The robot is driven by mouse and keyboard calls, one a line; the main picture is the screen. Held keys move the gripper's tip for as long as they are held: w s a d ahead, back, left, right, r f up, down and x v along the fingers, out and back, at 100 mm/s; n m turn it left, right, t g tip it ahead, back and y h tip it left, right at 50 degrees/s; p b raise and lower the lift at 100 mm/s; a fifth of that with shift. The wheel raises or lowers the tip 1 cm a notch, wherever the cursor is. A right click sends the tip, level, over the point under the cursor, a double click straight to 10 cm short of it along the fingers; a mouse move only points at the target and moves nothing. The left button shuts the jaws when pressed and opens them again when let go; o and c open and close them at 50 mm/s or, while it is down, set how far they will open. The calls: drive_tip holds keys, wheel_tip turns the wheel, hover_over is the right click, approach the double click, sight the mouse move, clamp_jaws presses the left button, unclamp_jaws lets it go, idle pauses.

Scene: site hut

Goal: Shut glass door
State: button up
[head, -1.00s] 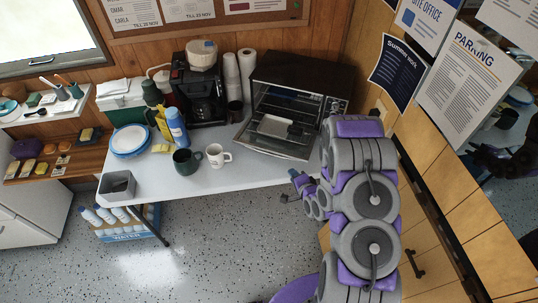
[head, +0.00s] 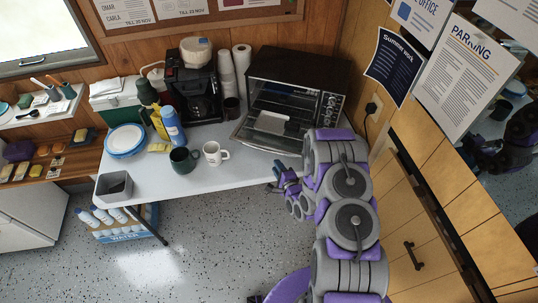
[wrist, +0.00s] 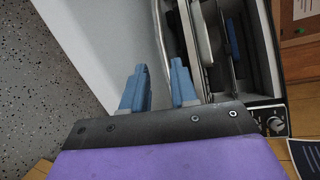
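The toaster oven (head: 300,67) stands at the back right of the white table. Its glass door (head: 257,140) is folded down open, sloping out to the front over the table. A light tray or rack piece (head: 272,123) shows in the opening. My gripper (head: 281,176) is low at the table's front right edge, in front of the door and apart from it as far as I can tell. In the wrist view my gripper (wrist: 158,68) has its two blue fingers spread with nothing between them. The oven's open front (wrist: 228,45) lies to their right, with the curved door handle (wrist: 163,40) just beyond them.
A white mug (head: 213,154) and a dark green mug (head: 184,160) stand left of the door. A coffee maker (head: 192,92) and stacked cups are left of the oven. The wooden wall with cabinets (head: 420,230) is close on the right.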

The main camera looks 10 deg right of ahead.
drive_tip(key=b+x, duration=0.1)
drive_tip(key=x, duration=0.8)
drive_tip(key=shift+w+f, duration=0.15)
drive_tip(key=shift+w, duration=0.25)
clamp_jaws()
